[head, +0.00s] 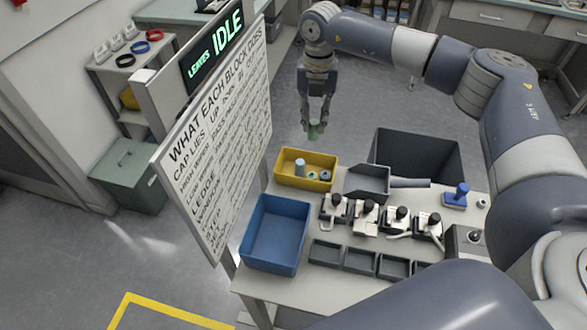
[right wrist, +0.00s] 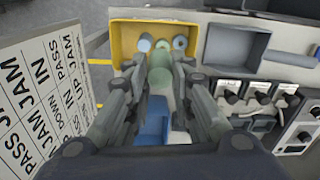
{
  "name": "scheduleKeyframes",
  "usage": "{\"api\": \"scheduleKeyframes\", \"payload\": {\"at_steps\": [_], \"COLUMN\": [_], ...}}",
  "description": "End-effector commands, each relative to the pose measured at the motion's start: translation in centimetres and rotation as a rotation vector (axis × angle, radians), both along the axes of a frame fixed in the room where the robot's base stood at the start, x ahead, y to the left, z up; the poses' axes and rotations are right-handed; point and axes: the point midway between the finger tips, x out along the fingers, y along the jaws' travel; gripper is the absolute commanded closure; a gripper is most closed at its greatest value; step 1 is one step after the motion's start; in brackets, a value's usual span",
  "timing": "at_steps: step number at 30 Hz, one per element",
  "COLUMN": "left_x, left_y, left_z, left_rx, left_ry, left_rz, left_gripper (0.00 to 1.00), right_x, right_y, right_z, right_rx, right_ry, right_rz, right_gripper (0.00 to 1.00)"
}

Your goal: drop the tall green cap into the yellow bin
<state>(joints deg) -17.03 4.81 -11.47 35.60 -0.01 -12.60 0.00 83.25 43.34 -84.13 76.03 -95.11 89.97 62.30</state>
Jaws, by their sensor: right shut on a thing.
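My right gripper (head: 316,118) is shut on the tall green cap (head: 316,130) and holds it in the air, above and behind the yellow bin in the head view. In the right wrist view the green cap (right wrist: 159,76) shows between the fingertips (right wrist: 160,62), in front of the near part of the yellow bin (right wrist: 127,32). The yellow bin (head: 290,181) stands at the back left of the table, with a pale blue cap (head: 300,167) and smaller round pieces inside. My left gripper is not in view.
A blue bin (head: 250,263) stands in front of the yellow bin. A grey tray (head: 368,194) is right of it, and a large dark bin (head: 415,145) is behind. A sign board (head: 215,150) rises close on the left. Several small fixtures line the table.

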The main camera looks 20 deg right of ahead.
Motion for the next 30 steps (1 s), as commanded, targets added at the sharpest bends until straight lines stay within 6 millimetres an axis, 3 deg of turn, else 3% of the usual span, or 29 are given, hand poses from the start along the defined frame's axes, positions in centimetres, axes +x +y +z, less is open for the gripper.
{"api": "scheduleKeyframes", "payload": {"at_steps": [16,27,28,30], "left_x": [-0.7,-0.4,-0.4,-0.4], "left_y": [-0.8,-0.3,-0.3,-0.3], "left_z": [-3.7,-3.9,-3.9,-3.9], "left_rx": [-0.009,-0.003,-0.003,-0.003], "left_ry": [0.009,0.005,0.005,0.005], "left_rz": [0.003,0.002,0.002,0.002], "left_gripper": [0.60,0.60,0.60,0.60], "right_x": [-0.1,-0.1,-0.1,-0.1], "right_y": [0.0,0.0,0.0,0.0], "right_z": [-5.4,-5.9,-5.9,-5.9], "right_rx": [0.001,0.000,0.000,0.000], "right_ry": [0.002,0.001,0.001,0.001], "right_rz": [0.000,0.000,0.000,0.000], "right_gripper": [0.88,0.88,0.74,0.58]}}
